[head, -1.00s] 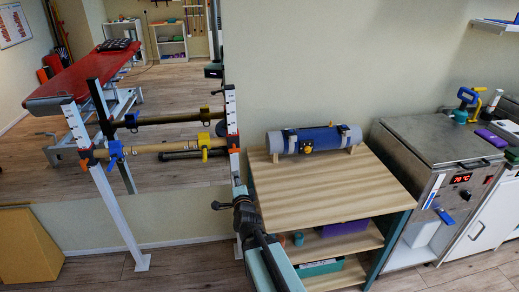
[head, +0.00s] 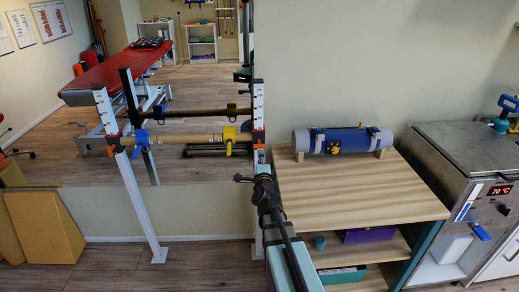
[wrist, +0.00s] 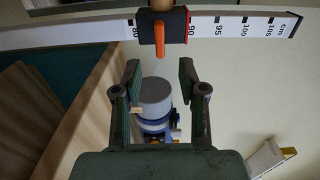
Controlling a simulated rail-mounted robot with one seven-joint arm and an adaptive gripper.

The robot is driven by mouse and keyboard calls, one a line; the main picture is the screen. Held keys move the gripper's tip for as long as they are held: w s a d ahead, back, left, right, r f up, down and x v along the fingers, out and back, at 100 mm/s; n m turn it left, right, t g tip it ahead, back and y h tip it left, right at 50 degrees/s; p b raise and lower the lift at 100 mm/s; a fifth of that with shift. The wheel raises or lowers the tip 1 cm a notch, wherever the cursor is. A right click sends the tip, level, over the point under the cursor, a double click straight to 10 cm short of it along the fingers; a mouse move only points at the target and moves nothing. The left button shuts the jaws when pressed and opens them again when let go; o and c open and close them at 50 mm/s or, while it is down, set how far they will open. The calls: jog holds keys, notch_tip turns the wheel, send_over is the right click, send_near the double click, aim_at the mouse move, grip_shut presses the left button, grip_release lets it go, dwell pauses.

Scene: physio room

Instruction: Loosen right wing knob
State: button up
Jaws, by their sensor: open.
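A wooden bar (head: 188,139) runs between two white scaled posts in the head view. A blue winged piece (head: 141,139) sits at its left end and a yellow piece (head: 230,140) near its right end. The right post (head: 258,98) carries a black and orange bracket (head: 258,138). In the wrist view that bracket (wrist: 174,33) sits at about the 90 mark, with an orange-red knob-like tab (wrist: 159,38) on it. My gripper (wrist: 160,78) is open and empty, its fingertips short of the bracket and either side of the tab's line. In the head view my gripper (head: 262,188) is below the bracket.
A wooden bench (head: 355,190) with a blue-grey roller (head: 343,140) stands right of the post. The roller (wrist: 155,92) shows beyond my fingers in the wrist view. A metal heating unit (head: 470,150) is at far right. Tan wedges (head: 45,225) lean at left; floor between is clear.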

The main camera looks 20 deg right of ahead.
aim_at(259, 145)
jog(key=x, duration=0.9)
jog(key=shift+w+d+p, duration=0.1)
jog(key=shift+w+p, duration=0.2)
jog(key=shift+p, duration=0.05)
grip_shut()
